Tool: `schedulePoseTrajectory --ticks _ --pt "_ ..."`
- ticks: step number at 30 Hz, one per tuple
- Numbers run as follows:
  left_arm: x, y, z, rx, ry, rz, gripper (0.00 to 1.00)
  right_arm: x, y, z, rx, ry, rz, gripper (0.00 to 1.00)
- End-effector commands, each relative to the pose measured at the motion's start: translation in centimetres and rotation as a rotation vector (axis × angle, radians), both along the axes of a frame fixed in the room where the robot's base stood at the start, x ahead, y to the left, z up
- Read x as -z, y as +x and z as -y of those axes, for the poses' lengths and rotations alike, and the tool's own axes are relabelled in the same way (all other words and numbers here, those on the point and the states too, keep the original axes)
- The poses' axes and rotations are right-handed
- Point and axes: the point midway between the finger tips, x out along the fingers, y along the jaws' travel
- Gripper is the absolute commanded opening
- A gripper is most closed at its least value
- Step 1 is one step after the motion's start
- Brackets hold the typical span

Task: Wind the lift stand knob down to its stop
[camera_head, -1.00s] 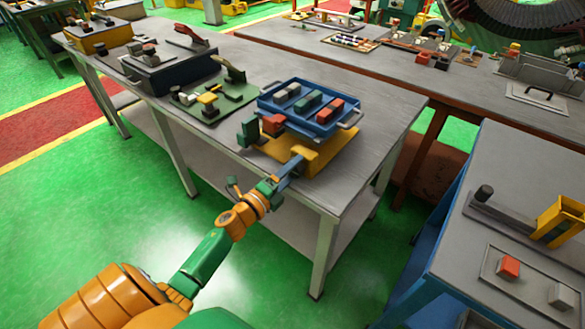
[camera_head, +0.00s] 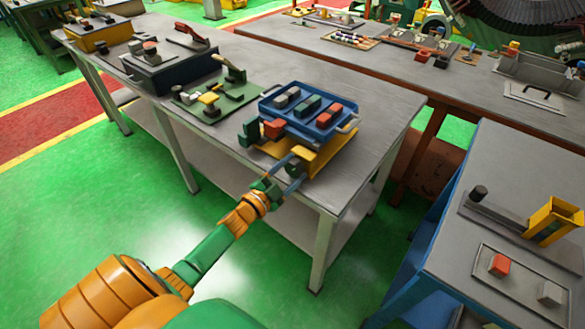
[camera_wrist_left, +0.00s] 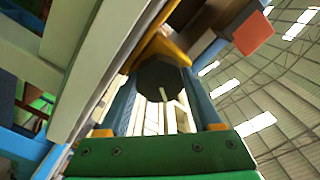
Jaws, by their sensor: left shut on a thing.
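The yellow lift stand (camera_head: 318,160) is at the front edge of the grey workbench, with a blue tray (camera_head: 318,127) on top of it. My left gripper (camera_head: 296,172) reaches in from the left at the stand's front face. In the left wrist view, the dark, round lift stand knob (camera_wrist_left: 162,84), with a pale line on its face, sits between the two blue fingers of my left gripper (camera_wrist_left: 164,95), which is shut on it. In the head view, the fingers mostly hide the knob. My right gripper is not in view.
The tray holds several grey, green and red blocks. A green block (camera_head: 249,133) and a red block (camera_head: 274,128) are beside its left end. A green fixture board (camera_head: 230,106) lies further left. A blue side table (camera_head: 455,262) stands at right.

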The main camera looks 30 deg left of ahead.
Motion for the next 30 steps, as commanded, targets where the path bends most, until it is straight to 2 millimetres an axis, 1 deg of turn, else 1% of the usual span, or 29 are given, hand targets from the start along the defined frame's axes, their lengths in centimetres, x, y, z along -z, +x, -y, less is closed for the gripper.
schedulePoseTrajectory --ticks 6,15,21,30 --pt "-0.09 0.00 -0.03 0.000 -0.197 -0.015 0.10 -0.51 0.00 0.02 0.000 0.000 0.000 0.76" --pt "-0.04 0.01 -0.07 -0.001 -0.423 -0.034 0.10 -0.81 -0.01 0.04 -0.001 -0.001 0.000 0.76" --pt "-0.02 0.00 -0.06 -0.001 -0.521 -0.042 0.10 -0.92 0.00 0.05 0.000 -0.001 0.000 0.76" --pt "0.03 -0.02 -0.06 0.000 -0.587 -0.047 0.10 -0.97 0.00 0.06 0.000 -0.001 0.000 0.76"
